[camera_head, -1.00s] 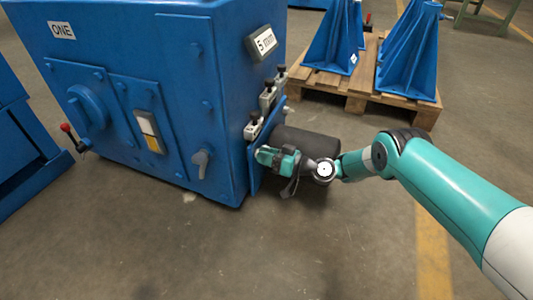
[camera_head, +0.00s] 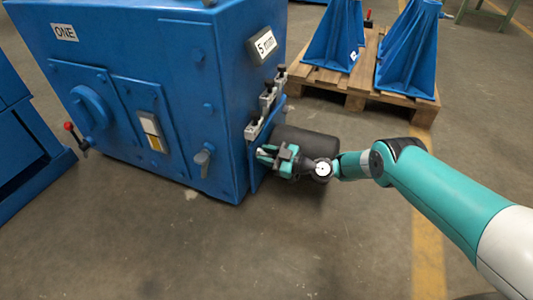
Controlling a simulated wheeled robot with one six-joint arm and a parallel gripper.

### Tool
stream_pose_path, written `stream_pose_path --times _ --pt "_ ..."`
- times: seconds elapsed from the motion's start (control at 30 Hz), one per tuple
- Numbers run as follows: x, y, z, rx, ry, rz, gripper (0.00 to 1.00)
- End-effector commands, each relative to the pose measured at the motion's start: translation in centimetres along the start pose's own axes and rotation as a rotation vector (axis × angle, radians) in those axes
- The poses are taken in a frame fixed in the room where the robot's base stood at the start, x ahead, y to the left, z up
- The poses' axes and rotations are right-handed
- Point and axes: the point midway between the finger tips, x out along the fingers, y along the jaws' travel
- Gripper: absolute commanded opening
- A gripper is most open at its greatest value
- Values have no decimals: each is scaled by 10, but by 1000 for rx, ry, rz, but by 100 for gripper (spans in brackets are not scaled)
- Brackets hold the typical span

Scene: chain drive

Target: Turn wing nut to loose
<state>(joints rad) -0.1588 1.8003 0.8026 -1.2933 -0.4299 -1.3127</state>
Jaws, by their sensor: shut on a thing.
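My gripper (camera_head: 265,153) is at the lower right side of the blue machine (camera_head: 221,70), just below the lowest grey clamp block. Its teal fingers point left at the machine's side plate and are shut. The wing nut sits between the fingertips and is mostly hidden by them; its exact angle cannot be made out. A dark cylinder (camera_head: 318,140), likely a motor, sticks out from the plate right behind my gripper.
Grey clamp blocks with black knobs (camera_head: 268,98) line the machine's edge above my gripper. A grey lever (camera_head: 203,160) is on the front face. A pallet (camera_head: 345,85) with blue stands is behind. The floor in front is clear.

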Motion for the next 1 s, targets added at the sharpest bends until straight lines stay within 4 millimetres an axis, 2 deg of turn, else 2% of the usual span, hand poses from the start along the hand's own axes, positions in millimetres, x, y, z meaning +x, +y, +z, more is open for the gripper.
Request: stream_pose_path --times 0.6,0.63,0.67,1.0 --pt "2 -1 0 -34 -1 -2 6" --pt "2 -1 0 -34 -1 -2 36" --pt "2 -1 0 -33 0 -2 42" --pt "-2 0 0 -30 -1 0 42"
